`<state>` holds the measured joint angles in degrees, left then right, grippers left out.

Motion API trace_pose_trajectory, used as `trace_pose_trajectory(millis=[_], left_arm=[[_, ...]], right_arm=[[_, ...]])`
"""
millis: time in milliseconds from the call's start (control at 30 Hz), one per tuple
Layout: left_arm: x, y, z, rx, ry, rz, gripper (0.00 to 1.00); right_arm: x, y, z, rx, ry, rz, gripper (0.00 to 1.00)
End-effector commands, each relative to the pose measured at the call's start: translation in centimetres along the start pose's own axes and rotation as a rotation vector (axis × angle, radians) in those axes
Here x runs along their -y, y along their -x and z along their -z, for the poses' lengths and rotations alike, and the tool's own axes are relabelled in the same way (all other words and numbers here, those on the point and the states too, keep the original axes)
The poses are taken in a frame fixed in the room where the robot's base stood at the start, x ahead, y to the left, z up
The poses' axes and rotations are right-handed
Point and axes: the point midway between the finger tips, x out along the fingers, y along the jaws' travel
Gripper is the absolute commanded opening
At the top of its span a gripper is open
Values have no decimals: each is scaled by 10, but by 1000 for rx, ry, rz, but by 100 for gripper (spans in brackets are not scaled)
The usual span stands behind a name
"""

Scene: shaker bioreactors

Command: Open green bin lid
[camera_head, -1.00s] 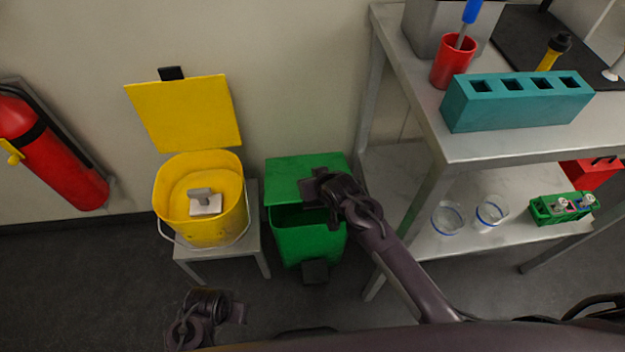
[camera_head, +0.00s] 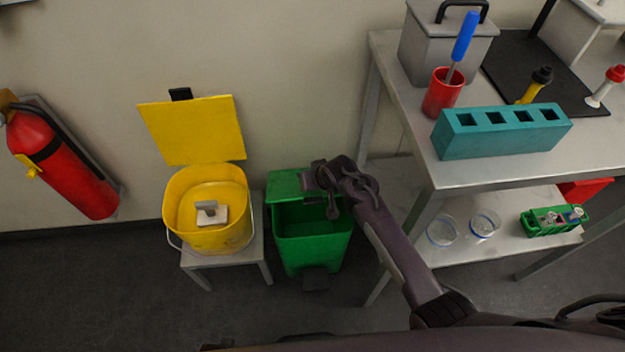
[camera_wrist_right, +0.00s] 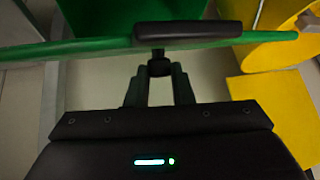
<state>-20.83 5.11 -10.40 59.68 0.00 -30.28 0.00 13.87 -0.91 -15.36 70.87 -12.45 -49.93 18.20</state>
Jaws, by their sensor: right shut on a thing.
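The green bin (camera_head: 311,250) stands on the floor beside the small stool, its front opening showing. Its green lid (camera_head: 285,184) is raised at the back, leaning up toward the wall. My right gripper (camera_head: 322,182) is at the lid's upper right and hides part of it. In the right wrist view, the lid shows nearly edge-on as a green band (camera_wrist_right: 85,46). There my right gripper (camera_wrist_right: 159,78) is shut on the lid's black handle (camera_wrist_right: 187,33). My left gripper is not in view.
A yellow bin (camera_head: 177,224) with its lid up stands on a stool to the left. A metal shelf table (camera_head: 460,175) is close on the right, holding a teal block (camera_head: 500,135) and a red cup (camera_head: 440,98). A fire extinguisher (camera_head: 70,170) hangs at left.

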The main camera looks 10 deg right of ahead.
Motion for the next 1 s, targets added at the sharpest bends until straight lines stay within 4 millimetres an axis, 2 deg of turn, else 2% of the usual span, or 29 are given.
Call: trace_pose_trajectory(millis=[467,500,633,667,1000], left_arm=[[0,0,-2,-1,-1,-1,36],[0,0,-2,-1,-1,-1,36],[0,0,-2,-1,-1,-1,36],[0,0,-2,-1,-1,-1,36],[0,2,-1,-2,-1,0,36]], right_arm=[[0,0,2,2,-2,1,0],[0,0,2,2,-2,1,23],[0,0,2,2,-2,0,40],[0,0,2,3,-2,0,43],[0,5,2,4,-2,0,43]])
